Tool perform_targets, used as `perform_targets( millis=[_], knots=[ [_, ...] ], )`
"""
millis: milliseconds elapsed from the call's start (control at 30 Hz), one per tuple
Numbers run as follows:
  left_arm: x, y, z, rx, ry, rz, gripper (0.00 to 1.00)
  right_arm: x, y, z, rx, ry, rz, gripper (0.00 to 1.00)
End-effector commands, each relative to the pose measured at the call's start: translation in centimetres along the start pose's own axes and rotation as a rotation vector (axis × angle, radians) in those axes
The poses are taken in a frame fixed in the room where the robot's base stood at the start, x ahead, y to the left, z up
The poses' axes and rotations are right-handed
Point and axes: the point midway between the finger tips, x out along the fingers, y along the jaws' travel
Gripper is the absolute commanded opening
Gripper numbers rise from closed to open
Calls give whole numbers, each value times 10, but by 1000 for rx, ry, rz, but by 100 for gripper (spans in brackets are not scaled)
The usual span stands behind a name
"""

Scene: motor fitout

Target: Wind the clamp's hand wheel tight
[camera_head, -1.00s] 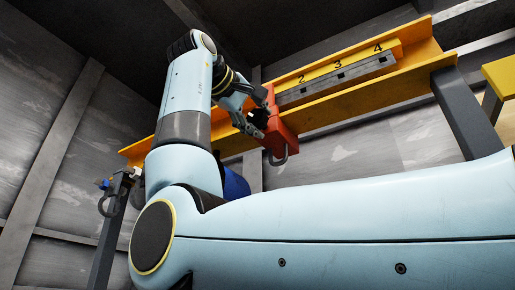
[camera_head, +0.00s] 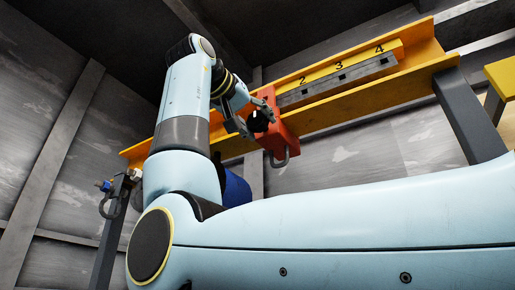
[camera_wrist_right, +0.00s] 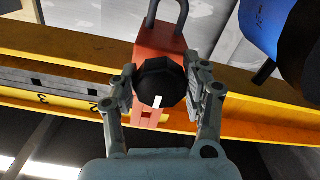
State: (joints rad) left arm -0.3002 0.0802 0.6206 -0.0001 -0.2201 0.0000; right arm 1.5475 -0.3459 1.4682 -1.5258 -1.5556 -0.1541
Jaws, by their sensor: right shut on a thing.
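The red clamp (camera_head: 284,133) sits on the yellow overhead beam (camera_head: 330,106), with its grey shackle hanging below. Its black hand wheel (camera_head: 257,121) faces my right gripper. The wheel also shows in the right wrist view (camera_wrist_right: 160,82) with a white mark low on its face. The clamp body there is behind it (camera_wrist_right: 160,42). My right gripper (camera_head: 254,118) is at the wheel, its two fingers on either side of the rim, shut on it in the right wrist view (camera_wrist_right: 160,90). My left gripper is not in either view.
A yellow strip numbered 2, 3 and 4 (camera_head: 350,62) runs along the beam right of the clamp, above a grey notched rail (camera_head: 340,79). A blue cylinder (camera_head: 236,188) is partly hidden behind my arm. Grey posts (camera_head: 468,115) hold the beam.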

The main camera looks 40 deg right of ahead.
Motion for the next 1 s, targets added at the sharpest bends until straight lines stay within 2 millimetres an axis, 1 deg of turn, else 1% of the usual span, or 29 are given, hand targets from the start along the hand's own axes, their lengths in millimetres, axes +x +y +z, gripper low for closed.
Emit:
perform_targets(
  millis=[33,567,600,700,767,1000],
  knots=[
    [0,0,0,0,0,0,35,0,-2,3,7,-8,-2,15],
    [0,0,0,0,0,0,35,0,-2,3,31,-7,-3,15],
    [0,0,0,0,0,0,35,0,-2,3,31,-7,-3,50],
    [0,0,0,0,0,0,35,0,-2,2,31,-6,-2,63],
    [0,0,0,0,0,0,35,0,-2,2,32,-5,-2,70],
    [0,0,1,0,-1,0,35,0,-1,1,32,-3,-1,71]
  ],
)
